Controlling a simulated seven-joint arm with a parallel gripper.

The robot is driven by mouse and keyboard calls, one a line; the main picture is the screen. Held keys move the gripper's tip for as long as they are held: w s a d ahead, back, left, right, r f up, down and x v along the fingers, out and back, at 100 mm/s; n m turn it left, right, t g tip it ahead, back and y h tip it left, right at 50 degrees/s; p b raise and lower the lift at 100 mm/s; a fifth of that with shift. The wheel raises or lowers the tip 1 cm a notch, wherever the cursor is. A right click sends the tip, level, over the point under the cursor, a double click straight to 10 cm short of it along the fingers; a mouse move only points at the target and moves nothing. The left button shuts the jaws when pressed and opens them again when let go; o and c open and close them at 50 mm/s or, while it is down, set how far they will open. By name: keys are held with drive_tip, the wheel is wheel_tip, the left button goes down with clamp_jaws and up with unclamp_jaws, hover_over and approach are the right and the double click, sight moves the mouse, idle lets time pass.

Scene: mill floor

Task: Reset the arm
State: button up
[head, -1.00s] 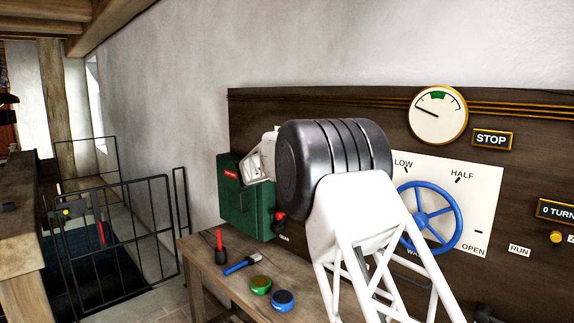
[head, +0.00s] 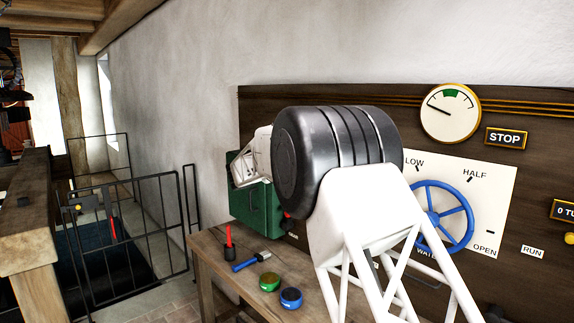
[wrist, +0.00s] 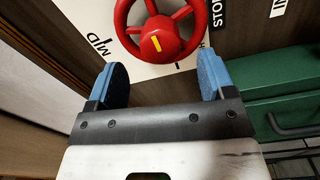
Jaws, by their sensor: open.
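My gripper (wrist: 161,74) shows in the wrist view with two blue fingers spread apart and nothing between them. A red handwheel (wrist: 162,40) with a yellow mark lies just beyond the fingertips, on a white plate lettered MID. I cannot tell whether the fingers touch it. In the head view my white and black arm stands in front of the panel, and my gripper is hidden there.
A green box (head: 245,202) stands on a wooden bench (head: 221,260) with a red-handled tool (head: 228,240), a blue-handled tool (head: 248,262), a green tin (head: 269,281) and a blue tin (head: 291,298). A blue handwheel (head: 472,215) is on the panel (head: 262,120). A railing stands left.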

drive_tip(key=shift+s, duration=0.1)
idle(0.3)
drive_tip(key=s+d+m+g+y, duration=0.1)
drive_tip(key=s+d+g, duration=0.2)
drive_tip(key=s+d, duration=0.65)
drive_tip(key=s+d+r+m+g+y, duration=0.15)
drive_tip(key=s+d, duration=0.45)
drive_tip(key=s, duration=0.6)
drive_tip(key=s+d+f+m+g+y, duration=0.15)
drive_tip(key=s+d+g, duration=0.25)
drive_tip(key=s+d, duration=0.55)
drive_tip(key=s+f+m+y, duration=0.1)
drive_tip(key=s+f+y, duration=0.2)
drive_tip(key=s, duration=1.1)
drive_tip(key=s+f+m+g+y, duration=0.1)
drive_tip(key=s+f+y, duration=0.2)
drive_tip(key=s, duration=1.1)
drive_tip(key=s+d+f+m+y, duration=0.1)
drive_tip(key=s+f, duration=0.6)
drive_tip(key=s, duration=0.7)
drive_tip(key=shift+g+y, duration=0.35)
drive_tip(key=shift+y, duration=0.55)
